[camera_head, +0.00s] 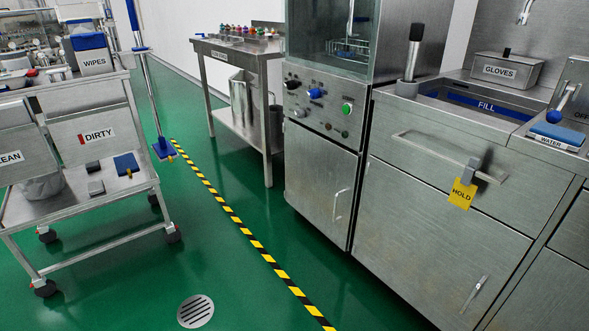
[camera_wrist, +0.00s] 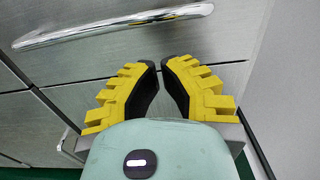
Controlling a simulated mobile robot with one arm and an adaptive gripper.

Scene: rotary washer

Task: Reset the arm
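My gripper (camera_wrist: 160,65) shows in the wrist view, with two yellow stepped fingers and black inner pads. The fingers lean inward and their tips nearly meet, with nothing seen between them. My pale green wrist housing fills the bottom middle of that view. Behind the fingers is a brushed metal front with a chrome bar handle (camera_wrist: 110,27), apart from the fingers. No part of my arm shows in the head view.
The washer cabinet (camera_head: 318,180) stands centre right beside a sink counter (camera_head: 455,200) with a yellow HOLD tag (camera_head: 462,194). A cart (camera_head: 85,195) is at left, a metal table (camera_head: 225,105) at back. The green floor between is clear, crossed by a striped line (camera_head: 240,228).

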